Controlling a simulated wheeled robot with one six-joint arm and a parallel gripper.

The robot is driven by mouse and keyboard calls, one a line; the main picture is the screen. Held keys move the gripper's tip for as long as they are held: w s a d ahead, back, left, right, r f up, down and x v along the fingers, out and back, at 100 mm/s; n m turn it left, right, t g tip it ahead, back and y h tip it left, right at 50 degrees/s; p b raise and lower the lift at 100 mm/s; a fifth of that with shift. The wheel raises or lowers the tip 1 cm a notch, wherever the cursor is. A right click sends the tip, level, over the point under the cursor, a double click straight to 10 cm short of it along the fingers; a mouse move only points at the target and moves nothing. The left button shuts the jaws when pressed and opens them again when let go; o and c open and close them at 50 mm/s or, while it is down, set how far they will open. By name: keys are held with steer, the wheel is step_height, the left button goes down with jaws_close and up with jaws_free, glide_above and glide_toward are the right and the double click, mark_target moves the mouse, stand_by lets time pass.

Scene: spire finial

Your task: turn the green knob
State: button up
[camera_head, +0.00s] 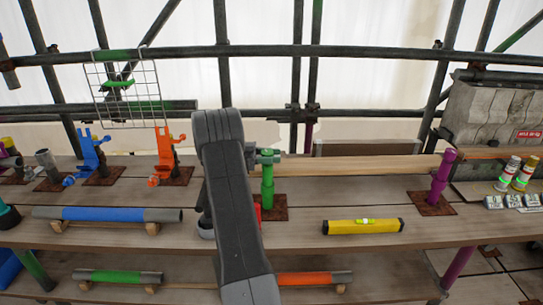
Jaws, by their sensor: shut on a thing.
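The green knob (268,156) is at the top of an upright green post (267,187), which stands on a rusty square plate on the upper plank shelf, at the centre. My gripper (254,156) is at the post's top from the left, shut on the green knob. My dark arm link stands in front and hides most of the gripper and the area just left of the post. The fingertips are small and partly covered.
A purple post (440,182) stands to the right. Orange (166,155) and blue (89,155) fittings stand to the left. A blue-sleeved tube (110,214) lies at front left. Scaffold poles run behind.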

steer(key=shift+r+m+g, duration=0.2)
steer(key=shift+m+g, duration=0.6)
steer(key=shift+g, duration=0.5)
steer(key=o, duration=1)
steer(key=shift+s+d, duration=0.1)
steer(key=shift+f, duration=0.1)
